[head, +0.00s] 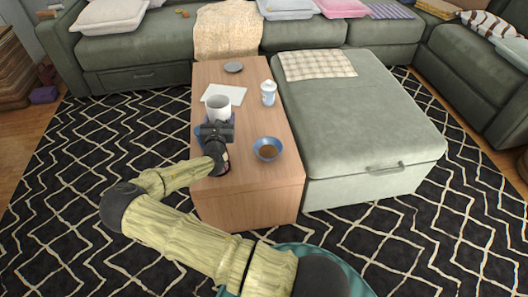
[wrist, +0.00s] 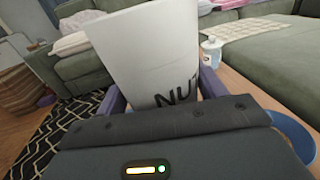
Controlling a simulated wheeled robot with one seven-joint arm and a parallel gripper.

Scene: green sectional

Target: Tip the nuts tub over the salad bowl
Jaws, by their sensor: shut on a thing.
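The nuts tub (head: 218,107) is a white cup-like tub, held near upright above the wooden table. In the wrist view the tub (wrist: 150,50) shows black letters "NU" and stands between my fingers; its contents are hidden. My gripper (head: 217,127) is shut on it. A blue bowl (head: 267,149) with something brown inside sits on the table to the right of my gripper, apart from the tub. Its blue rim (wrist: 296,133) shows at the right of the wrist view. I cannot tell whether this is the salad bowl. Another blue edge (head: 199,131) shows beside my gripper, mostly hidden.
A white bottle (head: 268,93) stands behind the bowl. A white sheet (head: 224,94) and a grey dish (head: 233,67) lie farther back on the wooden table (head: 245,190). A green ottoman (head: 360,125) borders the table's right side. The table's front end is clear.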

